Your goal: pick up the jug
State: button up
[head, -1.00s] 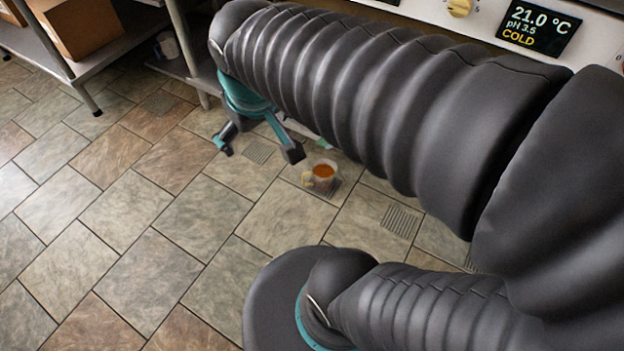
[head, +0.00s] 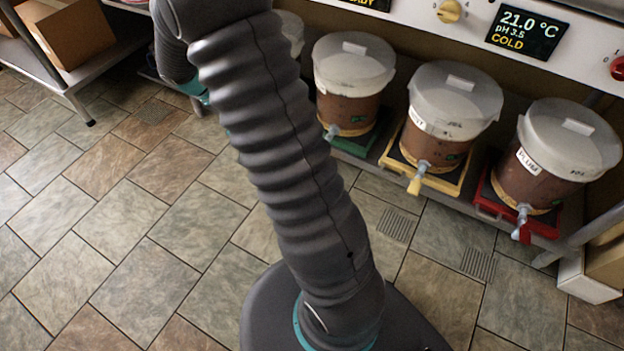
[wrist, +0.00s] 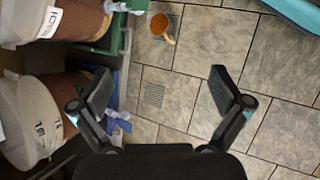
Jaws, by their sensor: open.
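The jug (wrist: 159,23), a small cup with orange-brown liquid and a tan handle, stands upright on the floor tiles near the top of the wrist view. Its handle points toward the lower right. My gripper (wrist: 160,90) is open and empty, its two fingers spread wide. The jug lies beyond the fingertips, in line with the gap between them, and is not touched. In the head view my arm hides both the jug and the gripper.
Lidded buckets with taps stand in coloured trays under the control panel: green-tray bucket (head: 347,110), yellow-tray bucket (head: 428,140), red-tray bucket (head: 535,190). Two also line the left of the wrist view, close to my left finger. A cardboard box (head: 62,35) sits on a shelf. The floor at left is clear.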

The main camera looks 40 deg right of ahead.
jog(key=w+d+f+n+g+h, duration=0.1)
jog(key=d+f+n+h, duration=0.25)
jog(key=f, duration=1.35)
jog(key=w+d+f+n+g+h, duration=0.1)
jog(key=d+f+n+g+h, duration=0.2)
jog(key=f, duration=1.4)
jog(key=shift+n+t, duration=0.35)
jog(key=shift+t, duration=0.35)
jog(key=x, duration=0.4)
jog(key=p+x, duration=0.1)
jog(key=x, duration=0.4)
jog(key=shift+w+d+f, duration=0.1)
jog(key=shift+w+d, duration=0.05)
jog(key=shift+d, duration=0.15)
jog(key=x, duration=0.5)
jog(key=shift+d+p, duration=0.2)
jog(key=shift+p, duration=0.2)
jog(key=shift+c, duration=0.3)
jog(key=c, duration=1.5)
jog(key=shift+o, duration=0.2)
jog(key=shift+r, duration=0.2)
